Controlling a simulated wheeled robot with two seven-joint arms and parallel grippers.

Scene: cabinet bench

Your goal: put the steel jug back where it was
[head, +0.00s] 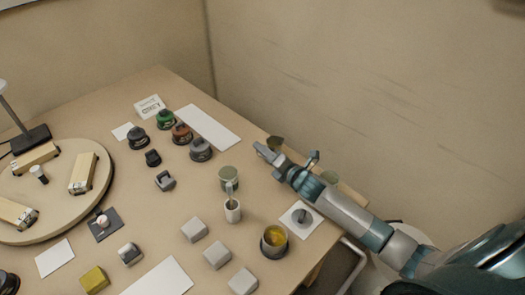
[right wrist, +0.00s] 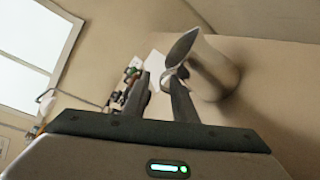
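A grey steel jug (right wrist: 214,72) shows in the right wrist view, close by the right finger, its dark mouth toward the upper left. A small loop like a handle lies at that fingertip; I cannot tell whether they touch. In the head view a dark olive rim (head: 276,142), probably the same jug, shows just behind the fingers near the bench's far edge; its lower part is hidden. My right gripper (head: 287,156) has its fingers spread, with a gap between the tips in the wrist view (right wrist: 158,80). My left gripper is not in view.
A metal cup (head: 228,180) and a white cup with a spoon (head: 232,212) stand left of my gripper. A pot with yellow contents (head: 274,242) and several grey blocks (head: 194,229) are nearer. A white board (head: 208,127) lies flat behind. A round board (head: 88,195) fills the left.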

